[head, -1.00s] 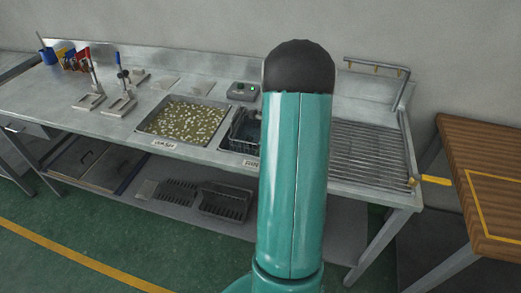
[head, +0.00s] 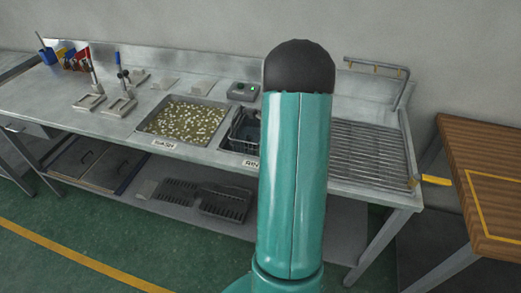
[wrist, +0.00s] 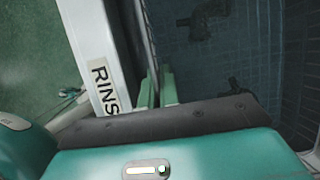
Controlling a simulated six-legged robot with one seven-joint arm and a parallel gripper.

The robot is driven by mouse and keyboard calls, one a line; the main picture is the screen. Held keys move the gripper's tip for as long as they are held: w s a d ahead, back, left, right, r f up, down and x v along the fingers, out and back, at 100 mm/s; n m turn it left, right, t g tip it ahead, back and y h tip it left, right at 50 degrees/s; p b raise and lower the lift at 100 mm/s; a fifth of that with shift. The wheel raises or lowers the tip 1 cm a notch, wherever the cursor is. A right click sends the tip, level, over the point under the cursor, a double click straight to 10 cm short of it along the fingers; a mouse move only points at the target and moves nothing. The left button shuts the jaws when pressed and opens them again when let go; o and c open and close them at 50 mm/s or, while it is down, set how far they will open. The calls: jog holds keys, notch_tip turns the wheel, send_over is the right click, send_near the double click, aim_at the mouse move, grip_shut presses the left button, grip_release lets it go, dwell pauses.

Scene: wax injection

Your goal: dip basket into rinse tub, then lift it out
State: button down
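The dark wire basket (head: 243,129) is at the rinse tub (head: 229,146) in the head view, with its right part hidden behind my arm. I cannot tell how deep it sits. In the wrist view, the basket's dark mesh (wrist: 265,60) fills the right side, with dark shapes seen inside it. My gripper's green fingers (wrist: 156,88) are close together around a thin grey rod that looks like part of the basket. My gripper is hidden by my arm in the head view.
The wash tub (head: 150,130), filled with pale bits, is left of the rinse tub. A slatted drain rack (head: 370,155) lies to the right, with a raised rail (head: 376,66) behind it. A wooden table (head: 485,150) stands at far right. A grey control box (head: 243,91) sits behind the tubs.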

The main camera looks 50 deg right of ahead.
notch_tip(320, 180, up, 13)
jog(key=shift+r, duration=0.15)
dwell(2.4)
jog(key=shift+d, duration=0.1)
